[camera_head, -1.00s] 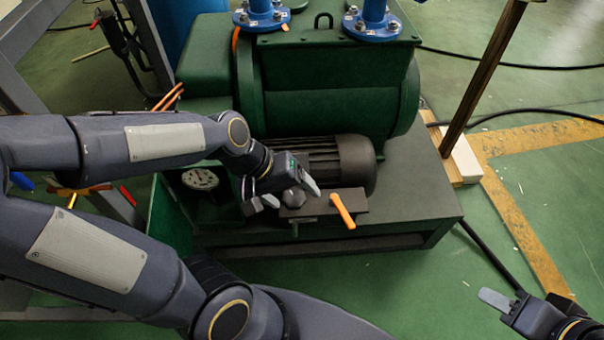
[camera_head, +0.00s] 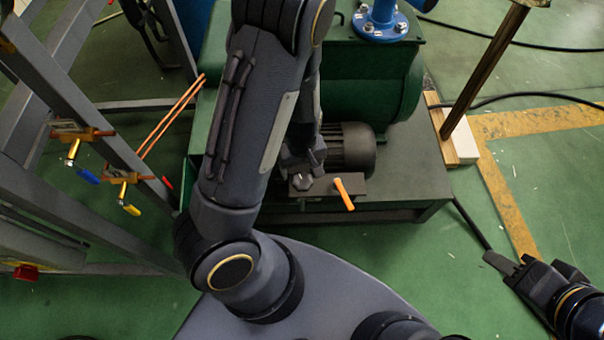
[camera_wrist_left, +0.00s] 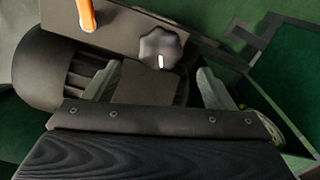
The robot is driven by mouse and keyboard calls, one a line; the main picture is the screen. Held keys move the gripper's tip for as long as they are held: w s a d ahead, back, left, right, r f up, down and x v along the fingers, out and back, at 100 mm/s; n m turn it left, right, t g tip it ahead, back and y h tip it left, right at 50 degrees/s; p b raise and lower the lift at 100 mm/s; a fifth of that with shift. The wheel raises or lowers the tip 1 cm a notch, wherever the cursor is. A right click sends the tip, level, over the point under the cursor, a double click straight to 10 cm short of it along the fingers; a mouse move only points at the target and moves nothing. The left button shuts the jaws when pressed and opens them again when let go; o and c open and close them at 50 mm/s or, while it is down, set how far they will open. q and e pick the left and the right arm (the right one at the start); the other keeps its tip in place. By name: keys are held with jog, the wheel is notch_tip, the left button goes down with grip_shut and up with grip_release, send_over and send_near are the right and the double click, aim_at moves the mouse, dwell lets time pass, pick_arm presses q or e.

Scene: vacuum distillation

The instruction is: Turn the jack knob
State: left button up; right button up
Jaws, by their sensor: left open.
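The jack knob is a black, star-shaped knob with a small white mark (camera_wrist_left: 162,48) in the left wrist view. In the head view it is a small dark shape (camera_head: 302,182) on a dark plate, beside an orange handle (camera_head: 344,193). My left gripper (camera_wrist_left: 158,86) is open, its two grey fingers wide apart. The knob lies just beyond the fingertips, between their lines, with nothing held. In the head view my left arm partly covers this gripper (camera_head: 303,160). My right gripper (camera_head: 503,263) is at the lower right, far from the knob, its finger gap unclear.
A black ribbed motor (camera_head: 348,150) sits behind the plate on the dark green pump base (camera_head: 410,170). A metal frame with valves (camera_head: 100,133) stands at the left. A brown post (camera_head: 485,70) stands on a wooden block at the right.

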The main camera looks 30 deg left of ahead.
aim_at(302, 179)
pick_arm(q)
notch_tip(302, 179, down, 5)
jog(key=shift+f+b, duration=0.15)
jog(key=shift+b, duration=0.5)
